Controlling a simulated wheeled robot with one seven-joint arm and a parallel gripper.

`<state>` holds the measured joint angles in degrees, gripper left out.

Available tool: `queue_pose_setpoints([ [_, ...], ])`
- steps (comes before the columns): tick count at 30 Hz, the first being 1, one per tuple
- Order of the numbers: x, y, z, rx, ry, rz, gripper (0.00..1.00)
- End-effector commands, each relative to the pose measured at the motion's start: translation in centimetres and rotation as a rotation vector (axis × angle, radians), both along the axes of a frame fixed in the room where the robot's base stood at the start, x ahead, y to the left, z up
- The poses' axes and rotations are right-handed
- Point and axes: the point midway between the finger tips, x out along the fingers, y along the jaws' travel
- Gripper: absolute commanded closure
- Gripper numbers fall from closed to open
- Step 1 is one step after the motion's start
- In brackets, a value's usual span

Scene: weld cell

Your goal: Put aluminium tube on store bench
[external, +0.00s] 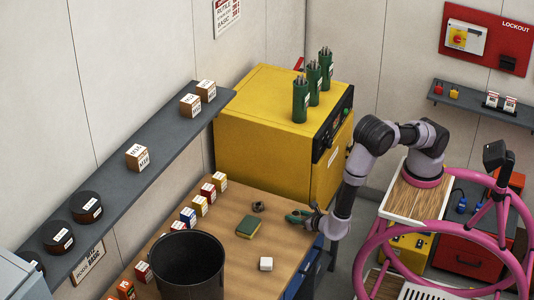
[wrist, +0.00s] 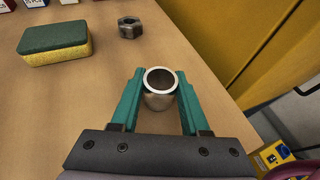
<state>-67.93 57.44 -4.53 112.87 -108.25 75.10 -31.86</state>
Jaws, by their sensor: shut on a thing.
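The aluminium tube (wrist: 159,101) is a short silver ring-ended cylinder, seen with its open end up in the wrist view. My gripper (wrist: 160,92) has its two teal fingers shut on the tube's sides. In the external view my gripper (external: 297,216) is at the right edge of the wooden-topped bench (external: 228,250). The tube is hard to make out there. I cannot tell whether it touches the bench top or is held just above it. No label shows whether this is the store bench.
A green and yellow sponge (external: 248,226) and a steel nut (external: 258,206) lie near my gripper.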

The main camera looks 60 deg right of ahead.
Motion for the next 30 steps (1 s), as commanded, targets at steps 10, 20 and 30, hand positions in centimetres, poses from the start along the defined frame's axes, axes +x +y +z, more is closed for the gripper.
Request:
queue_pose_setpoints([
  [10, 0.0, 0.0, -0.3, 0.000, -0.001, 0.000, 0.51],
  [20, 0.0, 0.0, -0.2, 0.001, 0.000, 0.000, 0.25],
  [30, -3.0, 1.4, 1.5, 0.003, 0.000, 0.004, 0.25],
])
